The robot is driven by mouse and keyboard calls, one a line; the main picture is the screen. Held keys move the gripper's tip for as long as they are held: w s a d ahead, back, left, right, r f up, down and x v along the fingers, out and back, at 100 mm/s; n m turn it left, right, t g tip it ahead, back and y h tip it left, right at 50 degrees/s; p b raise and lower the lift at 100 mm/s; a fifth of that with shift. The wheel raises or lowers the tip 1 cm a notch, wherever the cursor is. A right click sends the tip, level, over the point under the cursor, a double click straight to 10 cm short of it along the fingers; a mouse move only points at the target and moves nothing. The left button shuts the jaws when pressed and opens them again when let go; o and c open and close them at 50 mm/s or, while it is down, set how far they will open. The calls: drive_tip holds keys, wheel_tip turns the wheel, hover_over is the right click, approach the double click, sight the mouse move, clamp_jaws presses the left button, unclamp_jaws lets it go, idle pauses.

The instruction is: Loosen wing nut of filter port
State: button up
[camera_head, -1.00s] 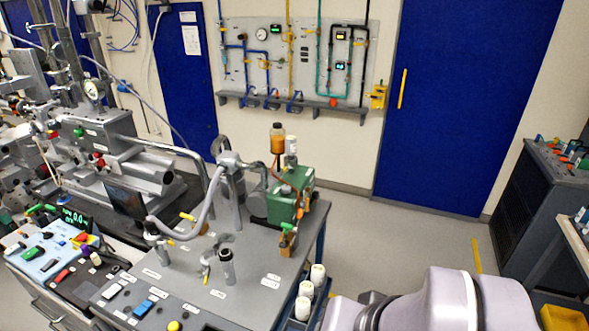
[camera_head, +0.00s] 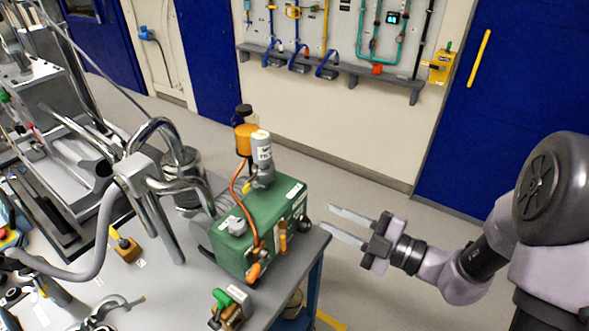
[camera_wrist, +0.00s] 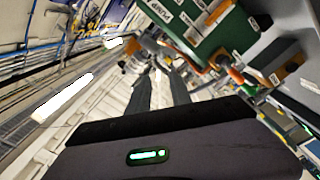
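A green pump (camera_head: 268,226) stands on the grey bench, with a grey-white labelled filter canister (camera_head: 262,158) upright on top. A small yellow part (camera_head: 248,187) shows at the canister's base; it is too small to tell whether it is the wing nut. My gripper (camera_head: 327,217) is to the right of the pump, just past the bench edge, with its fingers pointing left towards it. The two fingers are apart with nothing between them. In the wrist view the gripper (camera_wrist: 160,76) also shows spread fingers, and the green pump (camera_wrist: 222,35) is at the upper right.
An orange-brown bottle (camera_head: 246,138) with a black cap stands behind the canister. An orange hose (camera_head: 237,180) runs down the pump's front. Bent metal pipes (camera_head: 160,128) and a grey hose (camera_head: 100,235) stand left of the pump. A green-handled valve (camera_head: 228,307) sits in front. Floor is clear behind my gripper.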

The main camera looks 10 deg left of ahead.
drive_tip(key=b, duration=0.2)
approach(261, 187)
drive_tip(key=b+x, duration=0.2)
drive_tip(key=x, duration=0.6)
drive_tip(key=shift+a+f, duration=0.1)
drive_tip(key=shift+a, duration=0.1)
clamp_jaws()
idle(0.7)
